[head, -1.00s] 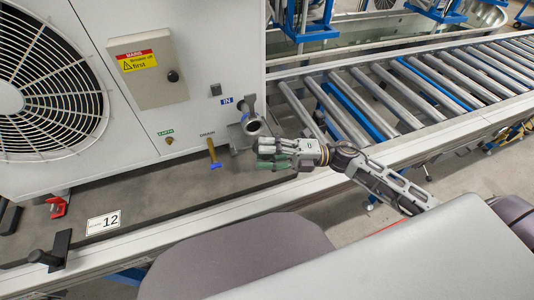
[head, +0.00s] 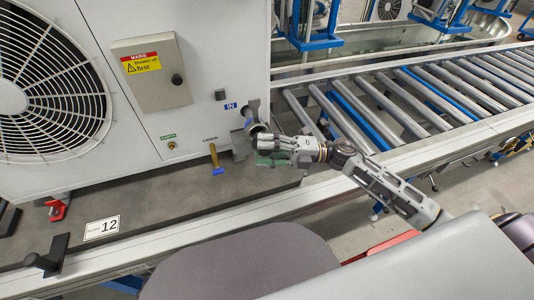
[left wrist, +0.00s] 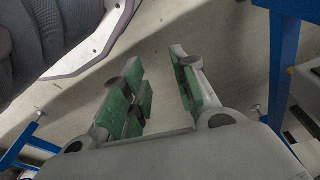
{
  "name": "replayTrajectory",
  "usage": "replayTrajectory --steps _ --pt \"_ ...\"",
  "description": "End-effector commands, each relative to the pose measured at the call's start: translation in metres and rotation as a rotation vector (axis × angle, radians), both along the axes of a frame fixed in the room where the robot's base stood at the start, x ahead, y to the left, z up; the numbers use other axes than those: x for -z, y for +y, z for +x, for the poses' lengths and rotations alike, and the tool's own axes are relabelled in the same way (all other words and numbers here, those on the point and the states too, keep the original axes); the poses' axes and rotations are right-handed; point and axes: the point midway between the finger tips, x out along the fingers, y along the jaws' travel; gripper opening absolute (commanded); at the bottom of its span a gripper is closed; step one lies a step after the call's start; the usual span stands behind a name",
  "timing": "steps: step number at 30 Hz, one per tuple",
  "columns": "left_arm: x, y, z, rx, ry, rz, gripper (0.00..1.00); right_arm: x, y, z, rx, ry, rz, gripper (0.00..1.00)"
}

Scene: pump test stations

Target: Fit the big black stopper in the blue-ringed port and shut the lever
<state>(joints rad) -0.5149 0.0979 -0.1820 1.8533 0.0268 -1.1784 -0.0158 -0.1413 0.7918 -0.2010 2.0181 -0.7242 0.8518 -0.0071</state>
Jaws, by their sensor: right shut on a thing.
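My right gripper (head: 258,144) is at the pipe fitting (head: 252,124) on the front of the white unit, below the IN label. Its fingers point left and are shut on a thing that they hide. I cannot make out the black stopper or tell whether it is in the fingers or in the port. Some blue shows at the fitting, but a ring around the port and the lever's position are not clear. My left gripper (left wrist: 157,60) is open and empty in the left wrist view, above the floor.
A drain valve (head: 214,156) with a brass-coloured body and blue end hangs left of my right gripper. A roller conveyor (head: 400,95) runs to the right.

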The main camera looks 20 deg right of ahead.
Motion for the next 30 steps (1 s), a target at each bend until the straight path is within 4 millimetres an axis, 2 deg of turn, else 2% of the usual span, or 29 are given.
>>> replayTrajectory --steps 9,30 --pt "-0.011 -0.003 0.003 0.002 -0.004 -0.006 0.29 0.0 0.0 0.005 -0.001 0.001 0.001 0.32" --pt "-0.013 -0.003 0.003 0.001 -0.003 -0.005 0.29 -0.001 0.0 0.005 0.0 0.0 0.0 0.32"
